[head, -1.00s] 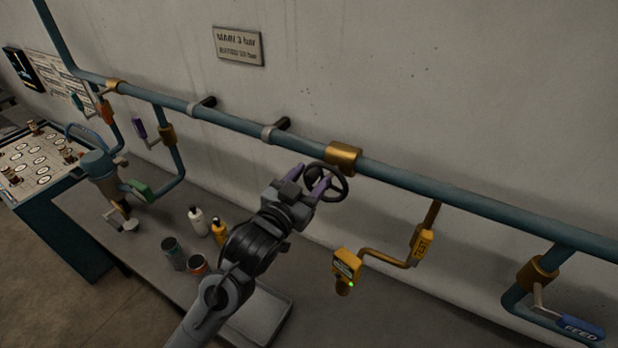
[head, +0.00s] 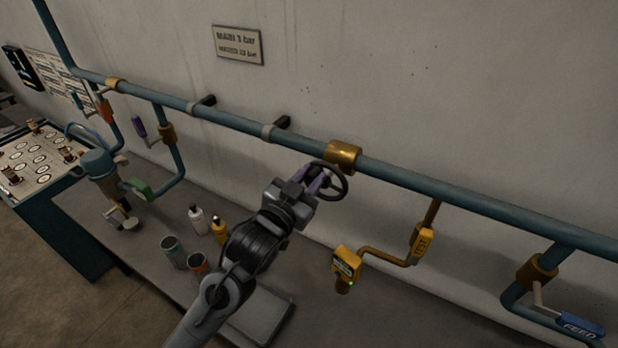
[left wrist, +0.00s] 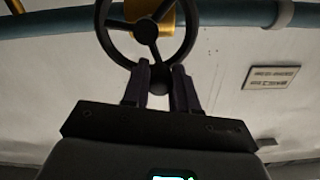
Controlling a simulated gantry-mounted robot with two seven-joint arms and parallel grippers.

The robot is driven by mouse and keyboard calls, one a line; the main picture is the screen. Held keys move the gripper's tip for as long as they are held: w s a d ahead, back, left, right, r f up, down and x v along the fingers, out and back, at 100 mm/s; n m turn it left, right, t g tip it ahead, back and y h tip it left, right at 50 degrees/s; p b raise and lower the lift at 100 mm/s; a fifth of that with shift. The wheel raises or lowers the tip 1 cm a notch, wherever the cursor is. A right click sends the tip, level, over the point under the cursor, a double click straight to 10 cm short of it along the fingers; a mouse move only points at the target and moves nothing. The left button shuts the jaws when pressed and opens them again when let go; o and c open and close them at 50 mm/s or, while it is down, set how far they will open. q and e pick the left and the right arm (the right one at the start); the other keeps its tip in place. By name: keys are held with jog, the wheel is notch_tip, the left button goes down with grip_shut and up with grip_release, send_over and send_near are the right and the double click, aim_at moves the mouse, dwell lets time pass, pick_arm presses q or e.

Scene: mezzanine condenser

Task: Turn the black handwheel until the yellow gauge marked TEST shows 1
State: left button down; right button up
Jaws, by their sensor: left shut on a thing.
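The black handwheel (head: 336,181) sits in front of a brass fitting on the blue-green pipe; it also shows at the top of the left wrist view (left wrist: 110,45). My left gripper (head: 319,179) is shut on the near rim of the wheel, and its purple fingers also show in the left wrist view (left wrist: 161,72). The yellow gauge (head: 347,263) stands at the end of a brass branch pipe, with a small green light. Its reading is too small to tell. A yellow tag marked TEST (head: 422,243) is on the branch. My right gripper is not in view.
The pipe (head: 430,188) runs along the wall. A blue FEED lever (head: 581,326) is at the lower right. Bottles (head: 220,231) and cans (head: 173,252) stand on the bench left of my arm. A sign (head: 238,45) hangs above.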

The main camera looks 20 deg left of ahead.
aim_at(339, 184)
pick_arm(q)
jog(key=shift+d+r+m, duration=0.1)
jog(key=shift+d+m, duration=0.25)
jog(key=shift+m, duration=0.65)
jog(key=m, duration=0.2)
jog(key=d+m, duration=0.1)
jog(key=m, duration=0.1)
jog(key=d+m+b, duration=0.1)
jog(key=m, duration=0.1)
jog(key=shift+s+d+f, duration=0.1)
jog(key=shift+s+f, duration=0.1)
jog(key=m+b, duration=0.1)
jog(key=m, duration=0.1)
jog(key=d+f+m+b, duration=0.1)
jog(key=m, duration=0.1)
jog(key=shift+s+d+m, duration=0.1)
jog(key=shift+d+m, duration=0.05)
jog(key=shift+m, duration=0.25)
jog(key=m+b, duration=0.2)
jog(key=shift+d+f+m, duration=0.3)
jog(key=shift+f, duration=0.1)
jog(key=shift+s+d+f+m+b, duration=0.15)
jog(key=shift+m+b, duration=0.3)
jog(key=shift+m, duration=0.25)
jog(key=c, duration=0.9)
grip_release()
